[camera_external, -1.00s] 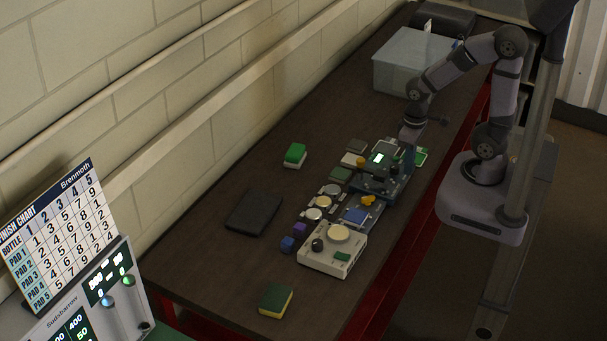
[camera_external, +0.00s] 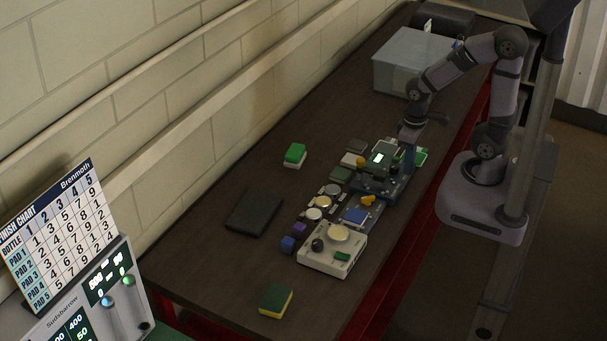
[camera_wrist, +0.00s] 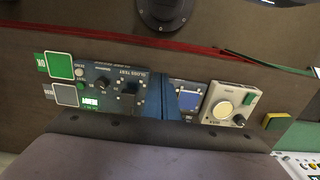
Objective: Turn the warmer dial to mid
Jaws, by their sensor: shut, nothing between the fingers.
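The warmer appears to be the cream box (camera_external: 322,262) near the front of the bench, with a round pale plate (camera_external: 339,233) on top. A black dial (camera_external: 317,245) sits on its left side; its pointer is too small to read. In the wrist view the box (camera_wrist: 212,113) is right of the middle, with its dial (camera_wrist: 239,120) beside the plate. My gripper (camera_external: 408,136) is shut and empty above the dark blue gloss tester (camera_external: 400,187), farther back along the bench and well apart from the warmer.
Small pads and tins (camera_external: 325,202) lie between tester and warmer. A green-yellow sponge (camera_external: 275,298), dark pad (camera_external: 254,213) and green-topped block (camera_external: 295,153) lie apart.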

